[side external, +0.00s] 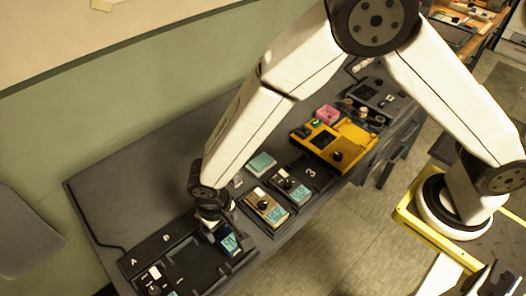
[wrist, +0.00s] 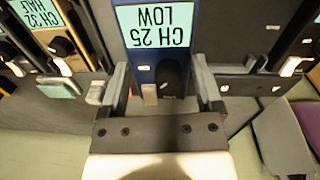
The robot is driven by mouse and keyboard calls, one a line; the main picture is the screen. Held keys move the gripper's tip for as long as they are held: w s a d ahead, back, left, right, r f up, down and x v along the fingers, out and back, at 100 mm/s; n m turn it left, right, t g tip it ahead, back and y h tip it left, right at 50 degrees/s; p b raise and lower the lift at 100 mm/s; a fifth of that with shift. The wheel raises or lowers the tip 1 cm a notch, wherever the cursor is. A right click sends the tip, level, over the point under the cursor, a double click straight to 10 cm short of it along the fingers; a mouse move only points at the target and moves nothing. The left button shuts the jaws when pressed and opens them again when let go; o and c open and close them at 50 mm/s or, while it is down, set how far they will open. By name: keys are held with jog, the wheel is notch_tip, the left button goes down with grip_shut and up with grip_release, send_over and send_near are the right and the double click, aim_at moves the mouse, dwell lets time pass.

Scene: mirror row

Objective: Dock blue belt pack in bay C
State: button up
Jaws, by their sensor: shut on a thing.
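The blue belt pack (side external: 229,240) has a pale screen and hangs from my gripper (side external: 219,218) at the right end of the black dock (side external: 190,272). In the wrist view the blue pack (wrist: 154,60) sits between the two fingers of my gripper (wrist: 167,88), its label reading CH 25 LOW upside down, with a black knob below. The dock shows letters A and B; the letter C is hidden, probably by my wrist. I cannot tell whether the pack touches the dock floor. Another pack (side external: 155,276) stands in the bay under A.
A tan pack (side external: 266,208) and a dark pack (side external: 291,186) lie right of the dock, near a tray marked 3. A teal-topped item (side external: 261,163) lies behind them. The grey table is bare at back left.

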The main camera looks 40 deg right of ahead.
jog(key=shift+f, duration=1.15)
jog(key=shift+f, duration=1.1)
dwell(1.7)
jog(key=o, duration=1.2)
jog(key=shift+c, duration=0.2)
jog(key=shift+a+r, duration=0.15)
jog(key=shift+r, duration=1.8)
jog(key=shift+a+r, duration=0.1)
jog(key=shift+r, duration=1.85)
